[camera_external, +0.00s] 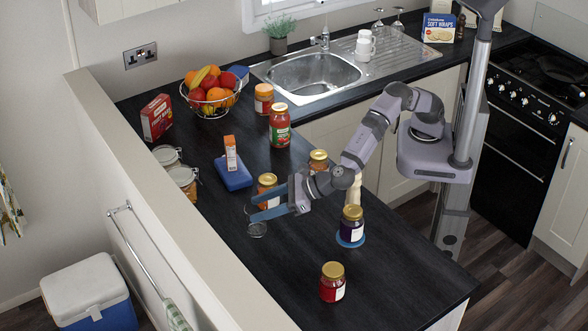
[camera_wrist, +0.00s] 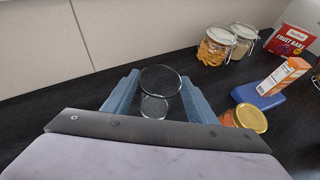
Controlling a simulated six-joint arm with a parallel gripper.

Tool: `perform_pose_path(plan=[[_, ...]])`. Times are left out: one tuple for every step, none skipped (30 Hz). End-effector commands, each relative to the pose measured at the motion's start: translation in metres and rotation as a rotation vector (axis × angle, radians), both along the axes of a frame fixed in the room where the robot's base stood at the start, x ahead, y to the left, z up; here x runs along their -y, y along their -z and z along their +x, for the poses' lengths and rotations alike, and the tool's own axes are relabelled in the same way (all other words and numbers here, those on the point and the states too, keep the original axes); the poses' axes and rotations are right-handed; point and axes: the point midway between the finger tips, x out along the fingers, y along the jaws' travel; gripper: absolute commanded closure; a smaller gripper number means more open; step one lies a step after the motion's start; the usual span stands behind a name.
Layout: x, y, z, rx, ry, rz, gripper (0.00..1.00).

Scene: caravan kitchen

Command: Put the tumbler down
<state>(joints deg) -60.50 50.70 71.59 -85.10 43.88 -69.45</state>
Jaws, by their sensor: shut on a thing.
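The tumbler is a small clear glass (camera_external: 257,229), seen near the wall side of the dark worktop (camera_external: 235,270). In the wrist view the tumbler (camera_wrist: 160,88) is between the two blue fingers of my gripper (camera_wrist: 158,92), open end up and roughly upright. My gripper (camera_external: 262,203) is shut on it in the external view, low over the worktop. I cannot tell whether the glass base touches the worktop. Part of the glass is hidden by the fingers and the gripper body.
An orange jar with a gold lid (camera_external: 267,189) stands close beside my gripper. A dark jar (camera_external: 352,224) sits on a blue coaster, and a red jar (camera_external: 332,282) is nearer the front. A blue box (camera_external: 232,174) carries an orange carton (camera_external: 230,153). The front left worktop is clear.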

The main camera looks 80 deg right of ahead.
Motion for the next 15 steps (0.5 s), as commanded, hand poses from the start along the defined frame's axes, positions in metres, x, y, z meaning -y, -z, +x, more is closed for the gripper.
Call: perform_pose_path(plan=[[0.000, 0.000, 0.000, 0.002, 0.000, 0.002, 0.93], [0.000, 0.000, 0.000, 0.003, 0.000, 0.002, 0.93], [0.000, 0.000, 0.000, 0.003, 0.000, 0.002, 0.93], [0.000, 0.000, 0.000, 0.003, 0.000, 0.002, 0.93], [0.000, 0.001, 0.000, 0.002, 0.000, 0.002, 0.93], [0.000, 0.003, 0.000, 0.002, -0.001, 0.001, 0.93], [0.000, 0.006, 0.000, 0.002, -0.001, 0.001, 0.93], [0.000, 0.009, 0.000, 0.001, -0.001, 0.000, 0.93], [0.000, 0.014, 0.000, 0.000, -0.001, -0.003, 0.93], [0.000, 0.017, 0.000, 0.000, -0.001, -0.002, 0.93], [0.000, 0.021, 0.000, 0.000, -0.001, -0.003, 0.93], [0.000, 0.026, 0.000, 0.000, -0.001, -0.002, 0.93], [0.000, 0.029, 0.000, 0.000, -0.001, -0.002, 0.93], [0.000, 0.031, 0.000, 0.001, 0.000, -0.001, 0.93], [0.000, 0.034, 0.000, 0.002, -0.001, 0.001, 0.93]])
